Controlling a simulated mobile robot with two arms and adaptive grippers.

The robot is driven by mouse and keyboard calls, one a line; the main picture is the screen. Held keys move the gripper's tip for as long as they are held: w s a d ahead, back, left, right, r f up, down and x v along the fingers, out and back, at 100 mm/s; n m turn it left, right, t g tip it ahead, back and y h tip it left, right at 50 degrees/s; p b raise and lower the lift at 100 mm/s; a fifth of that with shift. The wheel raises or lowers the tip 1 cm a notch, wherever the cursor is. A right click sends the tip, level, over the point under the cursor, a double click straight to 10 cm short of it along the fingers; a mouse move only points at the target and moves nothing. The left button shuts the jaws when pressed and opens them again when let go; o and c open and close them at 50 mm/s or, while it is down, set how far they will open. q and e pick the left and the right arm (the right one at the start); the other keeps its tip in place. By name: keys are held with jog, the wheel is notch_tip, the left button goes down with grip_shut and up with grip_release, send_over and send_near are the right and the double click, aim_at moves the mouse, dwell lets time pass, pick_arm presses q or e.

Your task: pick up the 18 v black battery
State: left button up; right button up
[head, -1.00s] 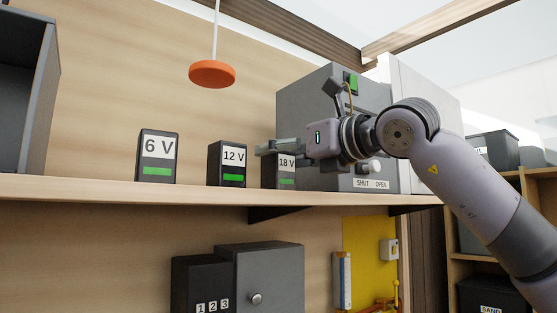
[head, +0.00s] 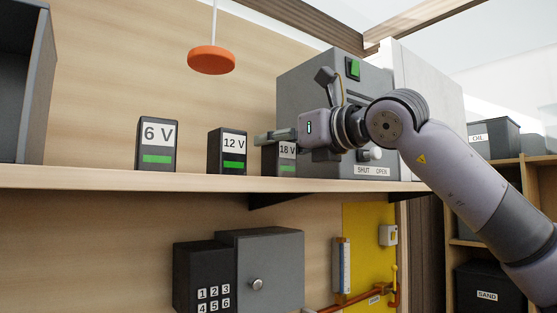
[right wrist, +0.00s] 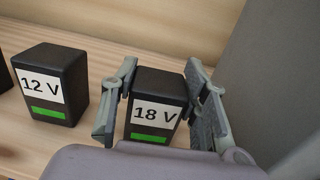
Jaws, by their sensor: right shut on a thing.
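The black 18 V battery (head: 287,167) stands upright on the wooden shelf, with a white label and a green bar. In the right wrist view the 18 V battery (right wrist: 154,122) sits between the two fingers of my right gripper (right wrist: 157,98). In the head view my right gripper (head: 275,136) reaches in from the right at the height of the battery's top and partly hides it. The right gripper is shut on the battery. My left gripper is not in view.
The 12 V battery (head: 228,150) and 6 V battery (head: 157,144) stand to the left on the shelf (head: 100,179). A grey box (head: 300,95) with a green switch is close behind and right. An orange disc (head: 211,60) hangs above. A keypad box (head: 203,275) is below.

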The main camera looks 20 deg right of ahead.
jog(key=c, duration=0.4)
jog(key=shift+c, duration=0.4)
jog(key=shift+r, duration=0.15)
